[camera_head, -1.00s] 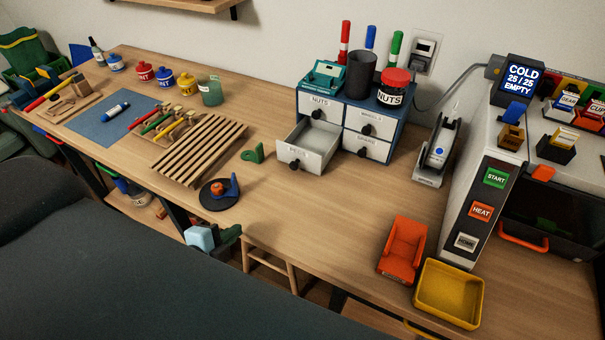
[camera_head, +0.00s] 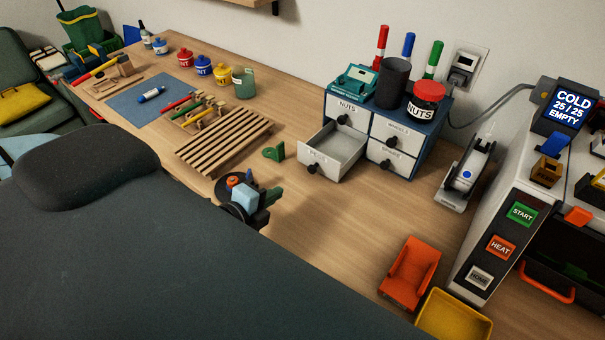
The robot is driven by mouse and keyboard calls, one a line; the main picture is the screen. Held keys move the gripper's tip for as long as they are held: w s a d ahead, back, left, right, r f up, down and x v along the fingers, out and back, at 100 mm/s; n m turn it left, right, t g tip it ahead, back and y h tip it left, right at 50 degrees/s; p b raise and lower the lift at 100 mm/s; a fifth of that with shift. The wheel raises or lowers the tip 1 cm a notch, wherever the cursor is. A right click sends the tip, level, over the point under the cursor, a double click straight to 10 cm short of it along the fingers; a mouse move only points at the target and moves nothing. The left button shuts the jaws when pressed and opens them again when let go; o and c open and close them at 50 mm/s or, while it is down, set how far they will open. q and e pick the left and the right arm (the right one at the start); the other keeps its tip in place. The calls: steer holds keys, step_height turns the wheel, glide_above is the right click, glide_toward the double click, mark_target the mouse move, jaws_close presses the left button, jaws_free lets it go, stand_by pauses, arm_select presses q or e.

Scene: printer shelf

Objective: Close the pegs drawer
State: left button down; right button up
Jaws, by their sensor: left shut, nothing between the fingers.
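The pegs drawer (camera_head: 325,160) is the lower left drawer of a small white and blue drawer cabinet (camera_head: 433,135). It is pulled out towards the front, with its grey inside showing and a black knob (camera_head: 312,168) on its front. The drawer looks empty. The other drawers are closed. My left gripper (camera_head: 265,190) is shut and empty. It shows at the front edge of the table, left of and nearer than the open drawer, apart from it. My right gripper is not in view.
A black round dish with an orange part (camera_head: 233,180) lies beside my left gripper. A green bracket (camera_head: 275,152) and a slatted wooden rack (camera_head: 224,140) lie left of the drawer. An orange chair-shaped part (camera_head: 410,272) and a yellow tray (camera_head: 453,316) are at right. The table before the drawer is clear.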

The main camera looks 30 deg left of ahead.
mark_target(310, 170)
arm_select(q)
steer(key=x, duration=0.7)
steer(key=r+p+x, duration=0.1)
steer(key=x, duration=0.3)
steer(key=shift+w, duration=0.3)
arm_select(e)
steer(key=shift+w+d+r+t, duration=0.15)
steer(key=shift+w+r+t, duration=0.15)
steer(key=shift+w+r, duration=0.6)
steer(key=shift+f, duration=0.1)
